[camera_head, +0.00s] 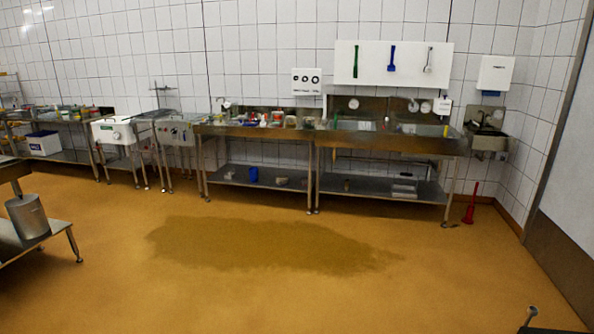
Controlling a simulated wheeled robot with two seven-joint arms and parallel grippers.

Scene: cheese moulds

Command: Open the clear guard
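I cannot make out a clear guard for certain in the head view. A white boxy machine (113,131) stands on a steel frame at the back left. Beside it is a steel unit with dark knobs on its front (175,133). A thin raised part (163,90) shows above these two, too small to tell what it is. All of this is far off across the floor. Neither of my grippers is in view.
Steel benches (262,132) with lower shelves line the back wall. A sink (487,140) and a red floor tool (472,203) are at right. A metal pail (28,217) sits on a low stand at left. The orange floor between is clear, with a dark wet-looking patch (265,245).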

